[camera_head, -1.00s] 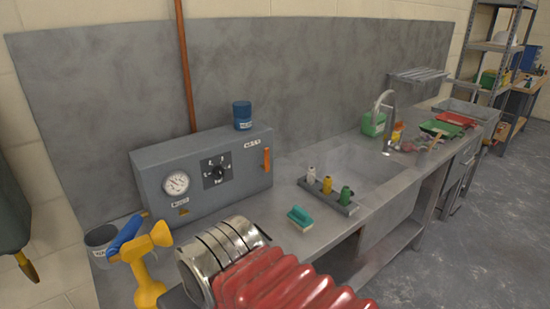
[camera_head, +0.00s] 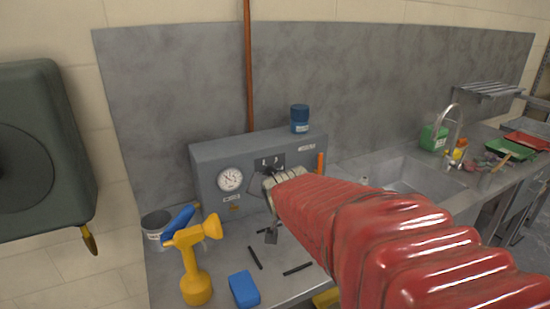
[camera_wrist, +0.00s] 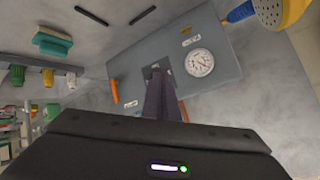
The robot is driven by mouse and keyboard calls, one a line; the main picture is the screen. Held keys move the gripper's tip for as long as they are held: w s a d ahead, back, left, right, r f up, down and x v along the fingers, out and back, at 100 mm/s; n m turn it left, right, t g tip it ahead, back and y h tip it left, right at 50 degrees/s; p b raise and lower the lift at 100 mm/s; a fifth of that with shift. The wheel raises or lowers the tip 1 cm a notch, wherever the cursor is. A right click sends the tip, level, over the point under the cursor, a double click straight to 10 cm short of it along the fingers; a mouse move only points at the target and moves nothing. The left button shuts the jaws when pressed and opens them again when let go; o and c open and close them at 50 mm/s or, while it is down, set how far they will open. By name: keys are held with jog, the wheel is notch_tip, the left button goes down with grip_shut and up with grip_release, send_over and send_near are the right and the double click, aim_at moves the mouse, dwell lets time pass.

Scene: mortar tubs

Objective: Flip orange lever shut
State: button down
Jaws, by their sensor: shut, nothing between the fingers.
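The orange lever (camera_head: 320,163) stands upright at the right end of the front of a grey control box (camera_head: 212,163). In the wrist view the lever (camera_wrist: 114,91) shows to the left of my fingers, apart from them. My gripper (camera_wrist: 155,72) is shut and empty, with its tips in front of the dark dial panel on the box. I cannot tell whether they touch it. In the head view my red-sleeved arm reaches to the box front, and the wrist hides part of the dial panel.
A round gauge (camera_head: 230,179) is on the box's left side and a blue jar (camera_head: 300,118) on its top. A yellow spray head (camera_head: 195,262), a grey bucket (camera_head: 155,226) and a blue block (camera_head: 243,289) stand at the front left. A sink (camera_head: 407,177) lies right.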

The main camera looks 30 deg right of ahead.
jog(key=w+d+f+m+t+h, duration=0.15)
jog(key=w+d+m, duration=0.25)
jog(key=d, duration=0.6)
jog(key=w+d+f+m+t+h, duration=0.1)
jog(key=w+d+m+t, duration=0.15)
jog(key=d, duration=0.75)
jog(key=s+d+f+m+t, duration=0.1)
jog(key=d+f+m, duration=0.1)
jog(key=d, duration=0.4)
jog(key=s+d+f+m+t, duration=0.1)
jog(key=d+f+m, duration=0.2)
jog(key=d, duration=0.4)
jog(key=shift+s+f+m+h, duration=0.15)
jog(key=shift+m+h, duration=0.3)
jog(key=shift+m, duration=0.3)
jog(key=w, duration=0.9)
jog(key=shift+w+d, duration=0.2)
jog(key=shift+w, duration=0.05)
jog(key=shift+s+d, duration=0.1)
